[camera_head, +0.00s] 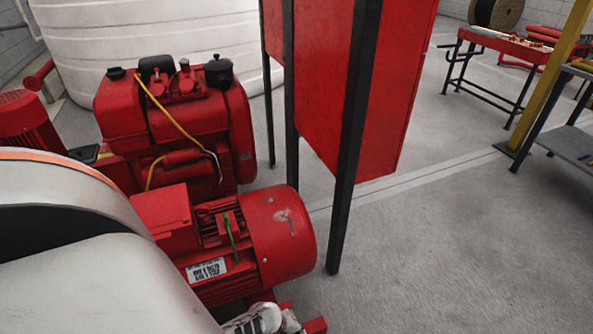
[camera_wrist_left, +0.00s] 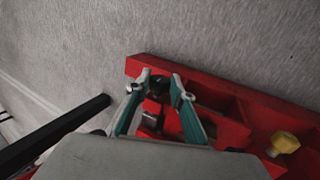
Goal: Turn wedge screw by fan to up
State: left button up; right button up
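The red motor with its rounded fan cover (camera_head: 285,235) stands at the lower middle of the head view. My left arm covers its lower left. My left gripper shows in the left wrist view (camera_wrist_left: 160,82), with two teal fingers spread apart over the red base frame (camera_wrist_left: 225,105). A dark, round screw-like part (camera_wrist_left: 159,86) lies between the fingertips; I cannot tell whether they touch it. A metallic cylinder (camera_wrist_left: 150,119) sits just below it. A yellow screw head (camera_wrist_left: 284,143) is on the frame to the right, outside the fingers. My right gripper is not in view.
A red cabinet (camera_head: 330,80) on black posts (camera_head: 352,150) stands close behind and right of the motor. A red engine (camera_head: 180,120) is behind it on the left. The grey floor (camera_head: 450,250) at right is clear. A red workbench (camera_head: 510,45) stands far off.

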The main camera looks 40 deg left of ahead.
pick_arm(q)
grip_shut()
jog(key=shift+w+r+p, duration=0.15)
jog(key=shift+w+p, duration=0.1)
jog(key=shift+p, duration=0.05)
jog(key=shift+g+y, duration=0.3)
jog(key=shift+g, duration=0.2)
jog(key=g, duration=0.1)
jog(key=g+y+b, duration=0.1)
jog(key=g, duration=0.2)
jog(key=shift+w+d+y+b, duration=0.2)
jog(key=shift+d+y+b, duration=0.1)
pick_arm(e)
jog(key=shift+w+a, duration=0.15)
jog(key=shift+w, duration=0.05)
